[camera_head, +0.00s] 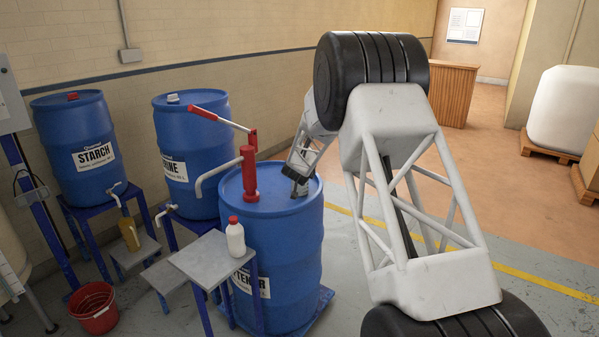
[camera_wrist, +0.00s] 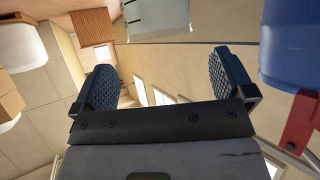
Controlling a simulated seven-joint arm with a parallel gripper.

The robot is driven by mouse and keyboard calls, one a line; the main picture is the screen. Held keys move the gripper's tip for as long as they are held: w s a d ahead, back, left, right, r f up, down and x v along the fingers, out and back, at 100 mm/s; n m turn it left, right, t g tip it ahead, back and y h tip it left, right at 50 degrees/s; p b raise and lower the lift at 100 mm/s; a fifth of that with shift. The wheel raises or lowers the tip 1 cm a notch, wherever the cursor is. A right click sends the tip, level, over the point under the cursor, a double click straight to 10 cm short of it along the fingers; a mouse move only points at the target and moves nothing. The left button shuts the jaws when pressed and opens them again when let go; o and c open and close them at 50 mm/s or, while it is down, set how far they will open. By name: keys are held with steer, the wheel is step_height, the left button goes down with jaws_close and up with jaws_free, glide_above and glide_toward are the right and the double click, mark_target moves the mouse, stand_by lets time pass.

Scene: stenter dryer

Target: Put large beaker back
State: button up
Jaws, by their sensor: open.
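I cannot make out a large beaker for certain in either view. A pale, partly see-through shape with a light lower edge (camera_wrist: 157,18) is cut off at the top of the wrist view, beyond the fingers; I cannot tell what it is. My gripper (camera_wrist: 166,82) is open, with its two dark ridged fingers wide apart and nothing between them. In the head view my gripper (camera_head: 299,183) is beside the right rim of the front blue drum (camera_head: 290,250), partly hidden by my arm.
A red hand pump (camera_head: 249,175) stands on the front drum. A white bottle (camera_head: 235,238) is on a small grey table (camera_head: 208,258). Two more blue drums (camera_head: 75,130) (camera_head: 185,125), an amber container (camera_head: 129,234) and a red bucket (camera_head: 95,308) are left. Open floor lies right.

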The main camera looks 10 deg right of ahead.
steer(key=v, duration=0.4)
steer(key=shift+s+r, duration=0.1)
steer(key=shift+s, duration=0.15)
stand_by(0.7)
steer(key=s+a+r+n+g+y, duration=0.1)
steer(key=s+a+r+g+y, duration=0.1)
steer(key=s+r, duration=0.85)
steer(key=s+a+r+n+g+y, duration=0.15)
steer(key=s+r, duration=0.35)
steer(key=s, duration=1.1)
steer(key=s+d+g, duration=0.1)
steer(key=s+g, duration=0.1)
steer(key=s, duration=1.3)
steer(key=s+d+f+g+h, duration=0.1)
steer(key=s+g, duration=0.1)
steer(key=s, duration=1.2)
steer(key=s+d+f+g, duration=0.1)
steer(key=s+g, duration=0.1)
steer(key=s, duration=1.3)
steer(key=shift+s, duration=0.4)
steer(key=shift+m, duration=0.25)
